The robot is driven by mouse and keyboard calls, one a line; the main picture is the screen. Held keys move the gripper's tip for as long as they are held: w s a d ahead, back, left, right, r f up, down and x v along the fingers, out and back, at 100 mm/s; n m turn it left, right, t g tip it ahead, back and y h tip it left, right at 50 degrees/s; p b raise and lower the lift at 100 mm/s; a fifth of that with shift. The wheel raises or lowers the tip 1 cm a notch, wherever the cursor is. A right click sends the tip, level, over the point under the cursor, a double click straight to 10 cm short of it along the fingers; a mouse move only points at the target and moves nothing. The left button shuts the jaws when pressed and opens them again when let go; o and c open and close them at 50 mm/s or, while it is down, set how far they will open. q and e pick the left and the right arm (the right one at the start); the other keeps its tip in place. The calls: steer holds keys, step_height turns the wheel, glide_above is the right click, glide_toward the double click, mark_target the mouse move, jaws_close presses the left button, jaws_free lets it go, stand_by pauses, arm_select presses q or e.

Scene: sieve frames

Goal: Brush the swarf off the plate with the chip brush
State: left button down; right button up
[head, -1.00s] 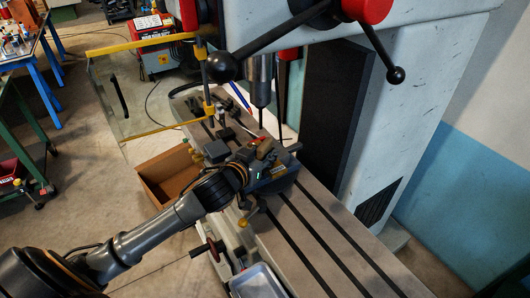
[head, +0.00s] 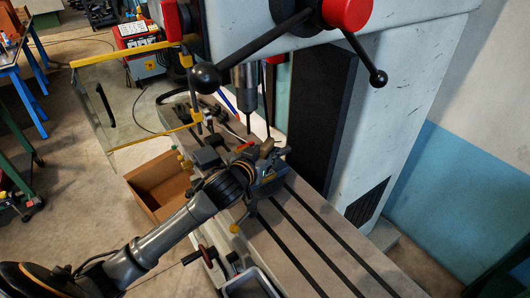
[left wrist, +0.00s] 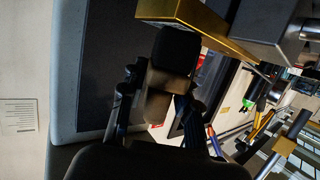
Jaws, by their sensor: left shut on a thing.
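My left gripper (head: 277,155) is over the milling machine's slotted table, close to the drill spindle. In the left wrist view its dark fingers (left wrist: 157,95) are closed on a block with a tan part and a black part, which I take to be the chip brush (left wrist: 160,104). A tan bit of the brush (head: 266,147) shows at the gripper in the head view. A brass-coloured bar (left wrist: 195,18) lies just beyond the brush in the wrist view; I cannot tell whether it is the plate. No swarf can be made out. My right gripper is not in view.
The spindle (head: 248,98) and the machine column (head: 375,130) stand close behind the gripper. A yellow-framed clear guard (head: 120,105) is at the left. A cardboard box (head: 160,184) stands on the floor. The slotted table (head: 318,243) is bare towards the front right.

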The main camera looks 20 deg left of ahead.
arm_select(q)
steer(key=shift+s, duration=0.1)
steer(key=shift+s+a+p, duration=0.35)
steer(key=shift+s+a, duration=0.25)
steer(key=shift+s, duration=0.35)
steer(key=shift+s+a+p, duration=0.3)
steer(key=shift+s+a, duration=0.25)
steer(key=shift+s, duration=0.35)
steer(key=shift+s+r, duration=0.1)
steer(key=s+a+r+p, duration=0.2)
steer(key=s+a+p, duration=0.1)
steer(key=s, duration=0.3)
steer(key=shift+s+a+r+p, duration=0.2)
steer(key=shift+s+a+p, duration=0.15)
steer(key=shift+a, duration=0.15)
steer(key=s+d+b, duration=0.2)
steer(key=d+b, duration=0.1)
steer(key=d, duration=0.3)
steer(key=s+d+f+b, duration=0.1)
steer(key=s+d+b, duration=0.1)
steer(key=d, duration=0.5)
steer(key=shift+s+b, duration=0.3)
steer(key=shift+b, duration=0.6)
